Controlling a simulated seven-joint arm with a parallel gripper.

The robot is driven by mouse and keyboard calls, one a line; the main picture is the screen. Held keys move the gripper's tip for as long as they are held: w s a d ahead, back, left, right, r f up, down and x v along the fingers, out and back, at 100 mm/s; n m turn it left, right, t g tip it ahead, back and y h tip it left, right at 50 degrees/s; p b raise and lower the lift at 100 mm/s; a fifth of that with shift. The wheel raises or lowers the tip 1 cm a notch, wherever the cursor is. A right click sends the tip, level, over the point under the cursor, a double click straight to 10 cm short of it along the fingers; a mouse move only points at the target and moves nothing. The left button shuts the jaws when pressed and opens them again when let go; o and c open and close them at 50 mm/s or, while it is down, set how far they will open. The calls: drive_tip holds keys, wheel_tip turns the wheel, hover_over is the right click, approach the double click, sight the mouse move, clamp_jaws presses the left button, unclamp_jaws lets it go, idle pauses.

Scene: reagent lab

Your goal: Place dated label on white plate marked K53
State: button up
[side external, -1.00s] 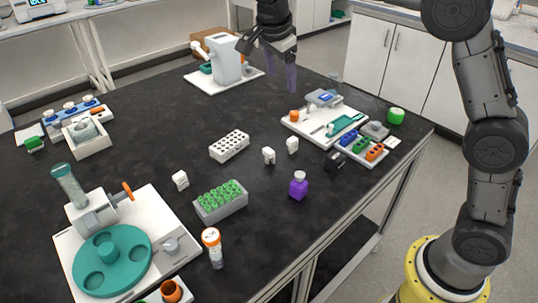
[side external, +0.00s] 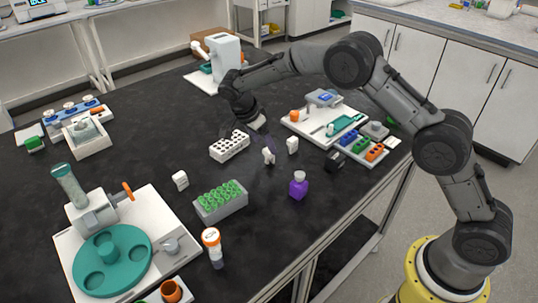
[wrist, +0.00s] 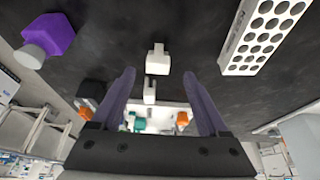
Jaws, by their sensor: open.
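My gripper (side external: 259,139) is open and empty, low over the table beside the white rack. In the wrist view its purple fingers (wrist: 158,77) are spread apart. Two small white blocks, one nearer (side external: 268,156) and one farther right (side external: 292,145), stand near the fingertips; in the wrist view they appear between the fingers (wrist: 157,60) (wrist: 149,91), with neither visibly gripped. A small white card (side external: 394,142) at the table's right edge may be the dated label. No date or K53 mark is legible, so I cannot tell which thing is the marked plate.
The white rack (side external: 229,146) with round holes is beside my gripper. A purple bottle (side external: 298,187) and a rack of green-capped tubes (side external: 220,202) stand nearer. A white tray of tools (side external: 300,127) lies to the right. The dark table's left middle is mostly clear.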

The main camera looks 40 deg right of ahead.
sight(268, 151)
drive_tip(key=shift+s+x, duration=0.2)
drive_tip(key=shift+x, duration=2.75)
drive_tip(key=shift+c, duration=0.3)
clamp_jaws()
